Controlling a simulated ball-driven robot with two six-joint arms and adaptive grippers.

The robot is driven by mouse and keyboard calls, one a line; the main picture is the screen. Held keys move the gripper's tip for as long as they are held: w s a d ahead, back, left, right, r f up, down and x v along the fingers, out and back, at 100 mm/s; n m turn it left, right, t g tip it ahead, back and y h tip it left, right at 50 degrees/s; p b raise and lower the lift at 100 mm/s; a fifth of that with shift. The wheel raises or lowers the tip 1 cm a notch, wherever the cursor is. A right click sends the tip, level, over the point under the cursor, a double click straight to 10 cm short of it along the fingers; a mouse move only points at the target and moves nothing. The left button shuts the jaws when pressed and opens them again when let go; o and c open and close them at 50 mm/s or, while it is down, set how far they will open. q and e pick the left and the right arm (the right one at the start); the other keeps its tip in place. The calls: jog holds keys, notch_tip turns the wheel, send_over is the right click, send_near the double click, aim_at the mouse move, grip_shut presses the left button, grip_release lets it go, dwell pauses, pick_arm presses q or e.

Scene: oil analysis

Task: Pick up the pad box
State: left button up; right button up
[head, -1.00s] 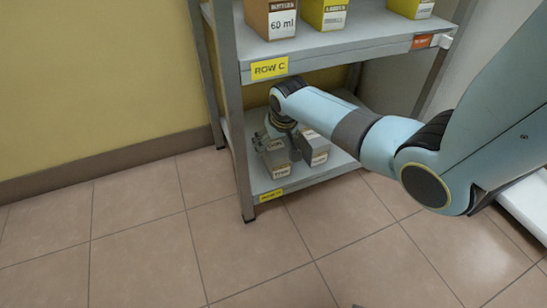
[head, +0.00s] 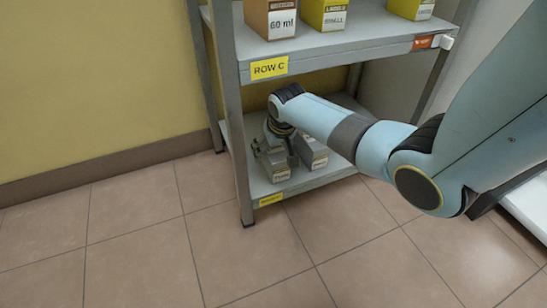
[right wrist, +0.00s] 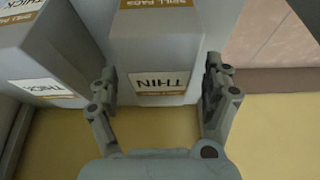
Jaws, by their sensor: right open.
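Two grey pad boxes stand on the lower shelf. The left one (head: 277,172) is under my right gripper (head: 275,150), which partly hides it. In the right wrist view this box (right wrist: 155,45) has a white label reading THIN and brown bands marked as pads. My right gripper (right wrist: 160,78) is open there, with one finger on each side of the THIN box; I cannot tell whether they touch it. The other box (right wrist: 45,60), labelled THICK, is to the left in that view and shows to the right in the head view (head: 313,153). My left gripper is not in view.
The upper shelf (head: 345,45), marked ROW C, hangs above with a brown 60 ml box (head: 270,18) and yellow boxes (head: 325,14). A shelf post (head: 240,150) stands left of the gripper. The tiled floor in front is clear.

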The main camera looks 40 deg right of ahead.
jog(key=shift+f, duration=0.3)
jog(key=shift+c, duration=0.3)
jog(key=c, duration=1.3)
jog(key=shift+r, duration=0.15)
